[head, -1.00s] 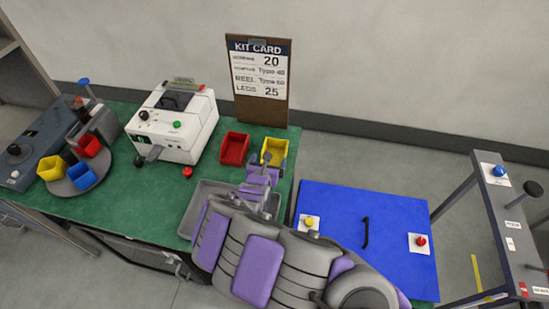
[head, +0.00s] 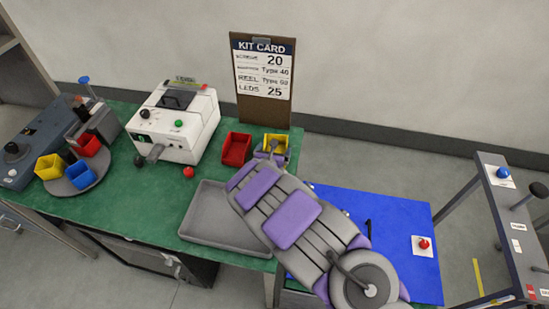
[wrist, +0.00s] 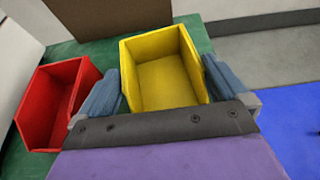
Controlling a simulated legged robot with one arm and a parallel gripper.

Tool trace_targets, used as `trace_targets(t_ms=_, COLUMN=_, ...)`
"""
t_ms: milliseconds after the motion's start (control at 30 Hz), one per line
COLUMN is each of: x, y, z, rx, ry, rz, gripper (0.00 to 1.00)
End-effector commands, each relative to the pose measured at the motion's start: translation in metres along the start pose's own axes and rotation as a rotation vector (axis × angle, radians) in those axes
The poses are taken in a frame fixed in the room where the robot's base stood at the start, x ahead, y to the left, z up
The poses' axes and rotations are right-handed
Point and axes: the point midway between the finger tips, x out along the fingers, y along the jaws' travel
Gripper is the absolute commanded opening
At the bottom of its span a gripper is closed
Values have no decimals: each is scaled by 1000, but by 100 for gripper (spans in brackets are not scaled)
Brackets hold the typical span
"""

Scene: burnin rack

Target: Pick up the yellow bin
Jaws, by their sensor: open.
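A yellow bin (head: 274,142) stands at the right end of the green table, partly hidden by my gripper (head: 268,153). In the wrist view the yellow bin (wrist: 163,85) is empty, upright and open-topped. My open gripper (wrist: 163,92) has one blue-grey finger on each side of the bin's near part. I cannot tell whether the fingers touch its walls. Another yellow bin (head: 50,166) sits on the round grey turntable at the left.
A red bin (head: 236,149) stands close to the left of the yellow bin. A kit card (head: 264,80) stands behind. A grey tray (head: 207,222) lies in front, a white machine (head: 175,124) to the left, and a blue panel (head: 405,215) to the right.

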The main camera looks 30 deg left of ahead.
Motion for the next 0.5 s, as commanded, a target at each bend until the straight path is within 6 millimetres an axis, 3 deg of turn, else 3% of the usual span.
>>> trace_targets(t_ms=367, x=7, y=0, z=-4, rx=-3, ry=6, rz=-4, gripper=99)
trace_targets(t_ms=500, x=7, y=-1, z=-4, rx=-3, ry=6, rz=-4, gripper=86)
